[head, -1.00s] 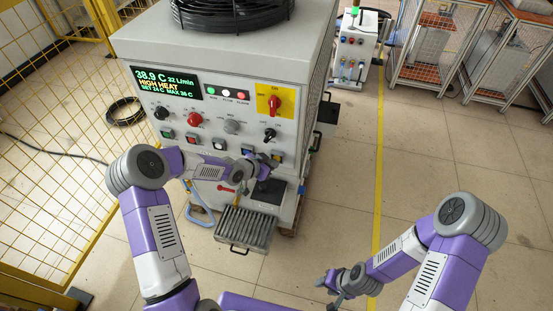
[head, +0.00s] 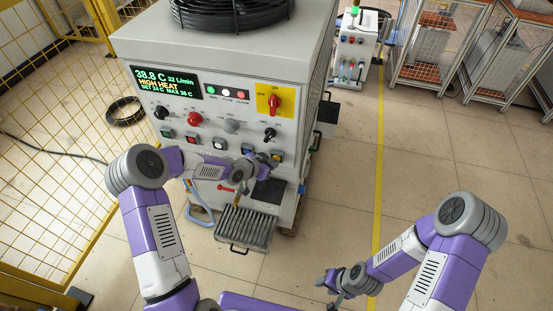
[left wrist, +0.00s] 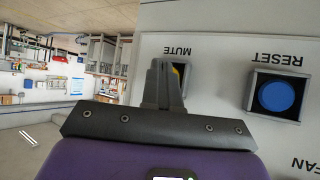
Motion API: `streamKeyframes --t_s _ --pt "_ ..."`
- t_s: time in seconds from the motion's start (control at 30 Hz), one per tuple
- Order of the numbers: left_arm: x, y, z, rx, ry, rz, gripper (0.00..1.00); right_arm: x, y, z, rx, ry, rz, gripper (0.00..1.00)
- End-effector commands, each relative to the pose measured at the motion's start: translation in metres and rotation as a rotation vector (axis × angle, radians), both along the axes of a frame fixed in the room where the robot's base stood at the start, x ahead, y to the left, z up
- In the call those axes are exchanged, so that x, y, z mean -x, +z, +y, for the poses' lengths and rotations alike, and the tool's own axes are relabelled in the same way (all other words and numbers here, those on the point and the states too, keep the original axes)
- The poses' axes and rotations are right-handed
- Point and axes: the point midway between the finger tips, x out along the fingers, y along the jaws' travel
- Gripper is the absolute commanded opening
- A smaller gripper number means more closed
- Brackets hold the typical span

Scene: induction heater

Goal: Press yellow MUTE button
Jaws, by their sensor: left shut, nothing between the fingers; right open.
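The yellow MUTE button (head: 276,156) is at the right end of the lower button row on the heater's front panel. In the left wrist view it shows only as a sliver (left wrist: 178,70) behind my fingers, under the MUTE label (left wrist: 180,51). My left gripper (head: 268,160) is shut and empty, with its fingertips (left wrist: 165,70) in front of the MUTE button. I cannot tell whether they touch it. My right gripper (head: 332,286) is open and empty, low and away from the panel.
The blue RESET button (left wrist: 276,96) is beside MUTE. The heater's display (head: 165,83) reads 38.8 C and HIGH HEAT. A red rotary switch (head: 274,102) on a yellow plate and several knobs are above. A slatted tray (head: 245,228) juts out below. Yellow fencing (head: 50,130) stands at left.

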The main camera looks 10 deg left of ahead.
Motion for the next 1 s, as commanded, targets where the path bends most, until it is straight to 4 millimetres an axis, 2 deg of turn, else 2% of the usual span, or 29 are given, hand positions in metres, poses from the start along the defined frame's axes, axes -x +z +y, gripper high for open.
streamKeyframes --t_s 0.2,0.57,1.0 --pt "0.01 0.0 0.001 -0.002 0.0 -0.001 0.0 0.0 -0.004 0.0 0.0 0.0 0.0 0.43" --pt "0.015 -0.001 0.0 -0.002 -0.001 0.001 0.0 0.0 -0.005 0.0 0.0 0.0 0.0 0.43" --pt "0.056 -0.001 0.002 -0.002 -0.001 0.001 0.0 0.0 -0.014 0.0 0.0 0.0 0.0 0.43"
